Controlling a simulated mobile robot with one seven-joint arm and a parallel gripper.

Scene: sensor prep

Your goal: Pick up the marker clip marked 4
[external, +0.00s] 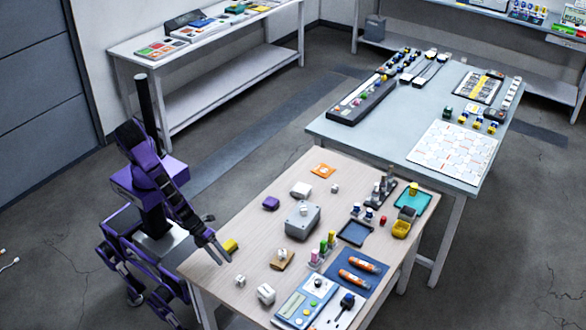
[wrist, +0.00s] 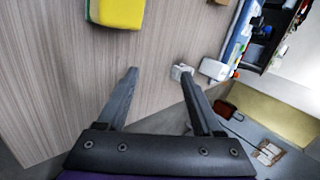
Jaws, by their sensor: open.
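Several small white clip-like pieces lie on the wooden table. One is near the front left edge (external: 240,281), one is on the tan block (external: 281,259), one is on the grey box (external: 303,223), and one is farther back (external: 334,188). I cannot read any number on them, so I cannot tell which is marked 4. My gripper (external: 218,238) is open and empty over the table's left edge, close to a yellow sponge-like block (external: 231,246). In the wrist view, a small white piece (wrist: 180,71) shows beside the right fingertip of my gripper (wrist: 160,76), not between the fingers.
A larger white piece (external: 265,293) lies near the front edge, beside a blue meter (external: 306,301). A purple block (external: 271,203) and a white block (external: 301,189) lie toward the back. Bare wood (wrist: 55,80) lies left of my fingers.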

